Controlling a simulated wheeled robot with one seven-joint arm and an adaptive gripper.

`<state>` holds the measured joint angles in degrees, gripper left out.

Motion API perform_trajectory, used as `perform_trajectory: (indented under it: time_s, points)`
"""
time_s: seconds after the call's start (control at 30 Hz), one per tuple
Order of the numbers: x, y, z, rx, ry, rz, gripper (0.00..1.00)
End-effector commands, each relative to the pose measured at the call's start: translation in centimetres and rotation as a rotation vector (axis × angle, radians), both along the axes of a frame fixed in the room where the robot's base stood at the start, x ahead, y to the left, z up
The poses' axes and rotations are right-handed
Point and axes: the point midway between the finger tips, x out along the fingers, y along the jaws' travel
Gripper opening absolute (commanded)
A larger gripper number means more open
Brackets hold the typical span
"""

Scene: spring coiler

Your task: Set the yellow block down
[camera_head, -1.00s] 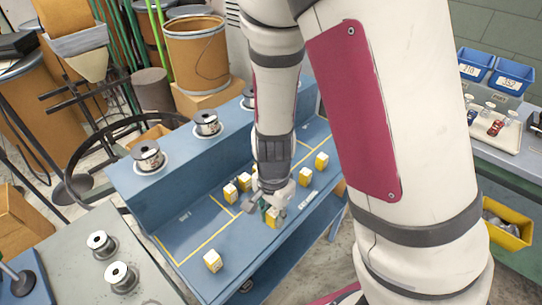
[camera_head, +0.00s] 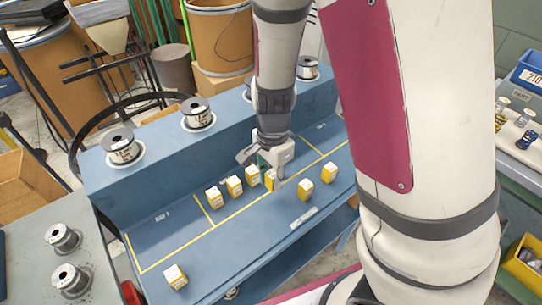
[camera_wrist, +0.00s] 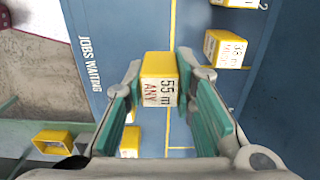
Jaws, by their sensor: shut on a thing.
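A yellow block (camera_wrist: 158,83) with a white face marked "55 m ANY" is between the fingertips of my gripper (camera_wrist: 159,72) in the wrist view. My gripper is shut on it. In the head view my gripper (camera_head: 265,167) points down over the blue bench (camera_head: 249,232), with the held yellow block (camera_head: 271,182) at its fingertips, near the yellow line. It is at the right end of a row with other yellow blocks (camera_head: 234,187). I cannot tell whether its underside touches the bench.
Two yellow blocks (camera_head: 305,190) stand to the right, and another (camera_head: 175,276) stands at the front left. Wire spools (camera_head: 197,113) sit on the raised back ledge. The bench top between the row and the front-left block is clear.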

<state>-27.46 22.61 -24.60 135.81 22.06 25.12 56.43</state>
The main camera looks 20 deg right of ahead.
Motion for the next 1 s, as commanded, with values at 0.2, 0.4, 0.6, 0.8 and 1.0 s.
perform_trajectory:
  time_s: [0.2, 0.4, 0.6, 0.8, 1.0]
  points:
    - [5.1, -2.1, -0.6, -0.001, 0.0, -0.002, 0.0]
    - [8.1, -3.3, -0.9, 0.0, 0.0, 0.0, 0.0]
    - [8.7, -3.6, -1.4, 0.0, 0.002, 0.001, 0.0]
    - [8.6, -3.6, -4.0, 0.0, 0.004, 0.0, 0.0]
    - [8.7, -3.5, -4.4, 0.001, -0.001, 0.001, 0.0]
